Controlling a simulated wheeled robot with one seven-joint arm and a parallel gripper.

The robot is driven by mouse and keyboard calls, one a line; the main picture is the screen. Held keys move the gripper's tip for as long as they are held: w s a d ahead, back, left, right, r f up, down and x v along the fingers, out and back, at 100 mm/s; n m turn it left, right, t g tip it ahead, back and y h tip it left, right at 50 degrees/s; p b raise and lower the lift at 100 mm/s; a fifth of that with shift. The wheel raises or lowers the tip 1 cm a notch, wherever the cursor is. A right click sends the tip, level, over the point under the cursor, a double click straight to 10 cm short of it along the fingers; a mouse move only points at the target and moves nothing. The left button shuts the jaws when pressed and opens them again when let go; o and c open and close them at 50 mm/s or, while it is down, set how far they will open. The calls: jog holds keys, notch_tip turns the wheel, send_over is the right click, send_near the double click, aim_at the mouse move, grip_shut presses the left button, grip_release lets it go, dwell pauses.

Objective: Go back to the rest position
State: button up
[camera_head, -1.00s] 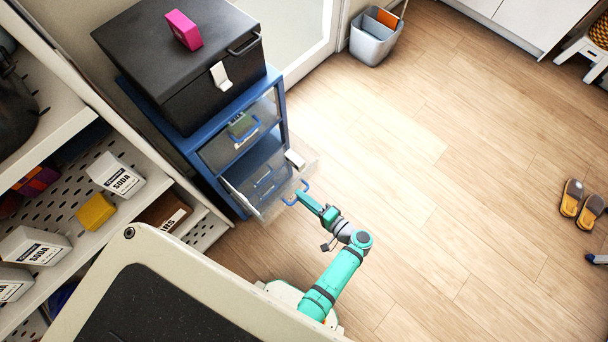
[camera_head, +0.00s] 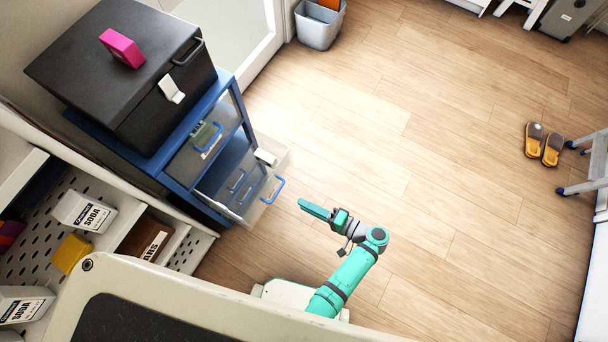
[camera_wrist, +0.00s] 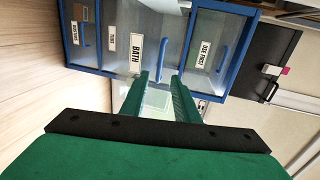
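My gripper (camera_head: 302,206) is over the floor, right of the pulled-out clear drawer (camera_head: 240,212) and apart from its blue handle (camera_head: 273,190). In the wrist view my gripper (camera_wrist: 160,82) has its two green fingers parted, with nothing held between them. The blue drawer cabinet (camera_head: 178,188) stands against the wall. A white item (camera_head: 265,157) shows at the open drawer's far edge. The wrist view shows the cabinet front sideways, with labels including "BATH" (camera_wrist: 135,56) and "USE FIRST" (camera_wrist: 204,54).
A black box (camera_head: 120,75) with a pink block (camera_head: 122,48) on it sits on the cabinet. Shelving with soda boxes (camera_head: 84,211) and a yellow block (camera_head: 71,253) is at left. A grey bin (camera_head: 319,27), slippers (camera_head: 543,145) and a step stool (camera_head: 596,165) edge open wooden floor.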

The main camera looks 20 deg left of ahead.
jog(key=shift+f, duration=0.1)
dwell(0.4)
jog(key=s+d+f+m+t+h, duration=0.1)
jog(key=s+d+f+h, duration=0.2)
jog(key=s+h, duration=0.35)
jog(key=s+d+f+t+h, duration=0.1)
jog(key=s+d+f+h, duration=0.2)
jog(key=s+h, duration=0.3)
jog(key=s+r+n+t+h, duration=0.1)
jog(key=r+t, duration=0.3)
jog(key=r, duration=1.2)
jog(key=s+r+n+t+h, duration=0.1)
jog(key=r+t, duration=0.4)
jog(key=r, duration=1.2)
jog(key=shift+s+r+n, duration=0.3)
jog(key=shift+s+n, duration=0.25)
jog(key=shift+n, duration=0.45)
jog(key=shift+w+d+h, duration=0.1)
jog(key=shift+d+h, duration=0.1)
jog(key=shift+h, duration=0.15)
